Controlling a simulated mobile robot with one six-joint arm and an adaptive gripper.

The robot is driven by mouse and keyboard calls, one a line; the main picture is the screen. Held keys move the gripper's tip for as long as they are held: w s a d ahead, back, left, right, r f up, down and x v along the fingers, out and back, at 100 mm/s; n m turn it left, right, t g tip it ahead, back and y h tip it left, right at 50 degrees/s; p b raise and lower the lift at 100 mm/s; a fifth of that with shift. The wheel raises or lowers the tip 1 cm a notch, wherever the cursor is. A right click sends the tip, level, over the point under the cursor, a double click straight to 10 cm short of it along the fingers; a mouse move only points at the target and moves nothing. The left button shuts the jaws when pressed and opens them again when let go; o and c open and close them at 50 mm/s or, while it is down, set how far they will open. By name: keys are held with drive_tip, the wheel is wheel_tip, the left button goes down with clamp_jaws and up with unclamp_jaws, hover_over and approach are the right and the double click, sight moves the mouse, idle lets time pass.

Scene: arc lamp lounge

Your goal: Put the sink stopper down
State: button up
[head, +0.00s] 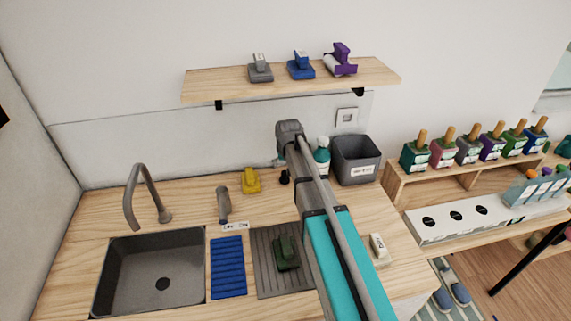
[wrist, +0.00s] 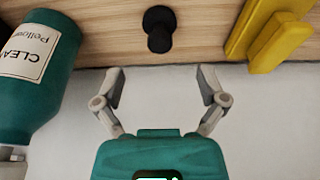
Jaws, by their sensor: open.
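The black sink stopper (head: 285,178) stands on the wooden counter near the back wall, between a yellow brush-like object (head: 250,181) and a teal bottle (head: 322,156). In the wrist view the stopper (wrist: 159,28) shows knob and base on the wood, apart from my fingers. My gripper (wrist: 161,82) is open and empty, its fingertips pointing toward the stopper with a gap between.
A tap (head: 140,195) rises behind the sink. A grey upright object (head: 223,205), a blue ribbed mat (head: 228,268) and a grooved drainboard holding a green brush (head: 286,253) lie right of it. A grey bin (head: 356,160) stands at back right. A shelf (head: 220,84) hangs above.

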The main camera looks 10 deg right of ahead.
drive_tip(key=shift+p+v, duration=2.25)
drive_tip(key=shift+v, duration=0.45)
drive_tip(key=s+g, duration=0.3)
drive_tip(key=s, duration=2.1)
drive_tip(key=shift+d+f, duration=0.2)
drive_tip(key=shift+f, duration=0.15)
